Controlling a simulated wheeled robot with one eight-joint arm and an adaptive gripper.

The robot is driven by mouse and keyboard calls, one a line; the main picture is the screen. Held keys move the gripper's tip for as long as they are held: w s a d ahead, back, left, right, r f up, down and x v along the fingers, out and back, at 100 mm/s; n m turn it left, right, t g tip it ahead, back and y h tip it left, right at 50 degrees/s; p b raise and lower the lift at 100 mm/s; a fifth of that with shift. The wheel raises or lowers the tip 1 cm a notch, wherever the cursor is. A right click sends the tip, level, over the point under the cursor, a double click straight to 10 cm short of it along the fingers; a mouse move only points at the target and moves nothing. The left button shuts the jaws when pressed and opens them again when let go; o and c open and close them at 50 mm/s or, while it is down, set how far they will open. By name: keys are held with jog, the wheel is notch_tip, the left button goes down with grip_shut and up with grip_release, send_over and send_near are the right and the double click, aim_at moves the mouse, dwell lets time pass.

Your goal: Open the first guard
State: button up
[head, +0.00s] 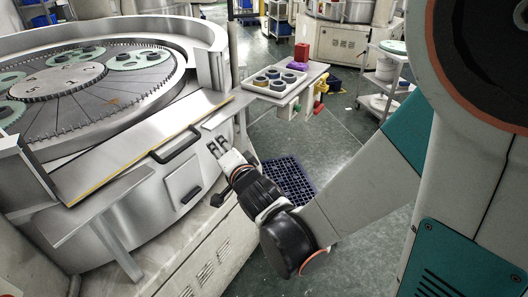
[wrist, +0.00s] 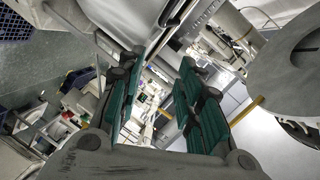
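The guard (head: 125,160) is a flat pale metal panel with a yellow edge strip. It lies across the front of the round lapping machine, below the plate. Its black bar handle (head: 176,146) stands on the panel, near its right part. My gripper (head: 217,148) is right of the handle, close to the machine's front, and apart from the handle. In the wrist view my gripper (wrist: 155,85) is open, its two green-padded fingers spread with nothing between them.
A side table (head: 300,82) with grey rings and a purple item stands behind my gripper. A blue crate (head: 287,180) lies on the floor. A white trolley (head: 385,75) stands at the back right.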

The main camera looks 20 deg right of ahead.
jog(key=s+d+r+n+g+h, duration=0.1)
jog(key=s+d+n+g, duration=0.2)
jog(key=s, duration=0.3)
jog(key=s+d+r+n+g+h+p, duration=0.1)
jog(key=s+d+r+n+g, duration=0.1)
jog(key=s+d+n, duration=0.3)
jog(key=shift+s+d+n+g+p, duration=0.3)
jog(key=shift+s+d+g, duration=0.4)
jog(key=shift+s, duration=0.55)
jog(key=shift+r, duration=0.1)
jog(key=s+n+g, duration=0.1)
jog(key=s+n, duration=0.2)
jog(key=s, duration=0.4)
jog(key=shift+s+d+g, duration=0.2)
jog(key=shift+g, duration=0.2)
